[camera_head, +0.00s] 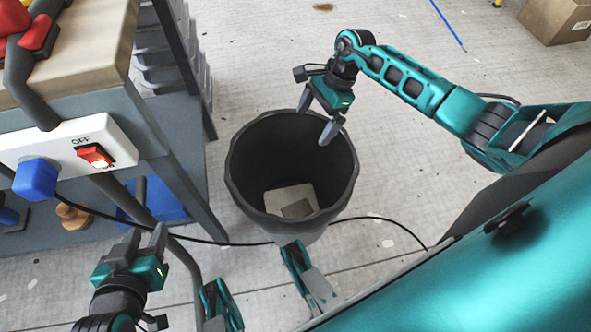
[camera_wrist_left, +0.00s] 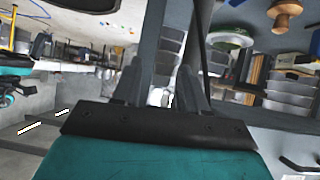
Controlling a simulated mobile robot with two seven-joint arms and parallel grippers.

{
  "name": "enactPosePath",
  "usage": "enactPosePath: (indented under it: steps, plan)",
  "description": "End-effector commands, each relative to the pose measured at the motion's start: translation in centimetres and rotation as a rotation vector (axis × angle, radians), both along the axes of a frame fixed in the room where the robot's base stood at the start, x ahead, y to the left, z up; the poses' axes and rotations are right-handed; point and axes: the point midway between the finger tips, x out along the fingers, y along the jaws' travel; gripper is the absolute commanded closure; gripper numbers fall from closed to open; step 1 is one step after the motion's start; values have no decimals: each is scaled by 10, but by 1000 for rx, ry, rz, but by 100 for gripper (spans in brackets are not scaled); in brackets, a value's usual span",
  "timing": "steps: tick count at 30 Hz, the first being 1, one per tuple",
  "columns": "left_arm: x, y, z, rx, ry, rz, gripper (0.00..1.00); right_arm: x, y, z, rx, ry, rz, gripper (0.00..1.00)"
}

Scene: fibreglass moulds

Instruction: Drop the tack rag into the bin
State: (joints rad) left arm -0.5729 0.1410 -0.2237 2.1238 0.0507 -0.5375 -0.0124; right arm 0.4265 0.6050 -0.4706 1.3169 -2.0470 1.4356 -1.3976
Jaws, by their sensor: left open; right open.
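The dark round bin (camera_head: 240,170) stands open on the floor in the middle of the head view. Inside it, at the bottom, lies a flat pale beige piece (camera_head: 278,196) with a darker grey-brown patch on it; it looks like the tack rag, but I cannot tell for sure. My right gripper (camera_head: 317,117) is open and empty, with its fingers above the far rim of the bin. My left gripper (camera_head: 144,242) is open and empty beside the workbench, left of and nearer than the bin; its fingers also show in the left wrist view (camera_wrist_left: 160,88).
A workbench (camera_head: 180,190) with a white switch box (camera_head: 60,145) and red rocker switch stands at the left. A black cable (camera_head: 375,219) runs across the floor near the bin. A cardboard box (camera_head: 555,20) sits at the far right. The floor beyond the bin is mostly clear.

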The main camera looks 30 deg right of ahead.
Motion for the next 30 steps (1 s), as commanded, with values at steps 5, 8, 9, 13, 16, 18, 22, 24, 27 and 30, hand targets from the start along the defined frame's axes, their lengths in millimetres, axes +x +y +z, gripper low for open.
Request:
enactPosePath:
  steps: [5,8,9,13,16,18,22,24,27,30]
  plan:
    - [-4,4,0,9,10,4,57,0,-14,33,-2,-1,0,0]
    - [-5,4,1,11,11,4,57,0,-18,43,-1,0,1,0]
    - [-5,4,1,11,11,5,57,0,-19,45,-1,0,0,0]
    - [-6,5,0,13,11,4,57,0,-20,49,0,1,0,0]
    - [-6,5,-1,13,12,4,57,0,-20,49,0,1,0,0]
    - [-6,5,-1,12,13,5,57,0,-20,49,0,1,0,0]
    - [-6,5,-1,12,13,5,57,0,-20,49,0,1,0,0]
    - [-6,4,-1,12,15,4,57,0,-20,49,1,1,0,0]
    - [-6,4,-1,12,15,4,57,0,-17,48,10,-1,-4,0]
    - [-6,4,-1,12,15,4,57,-2,4,47,87,-6,-38,0]
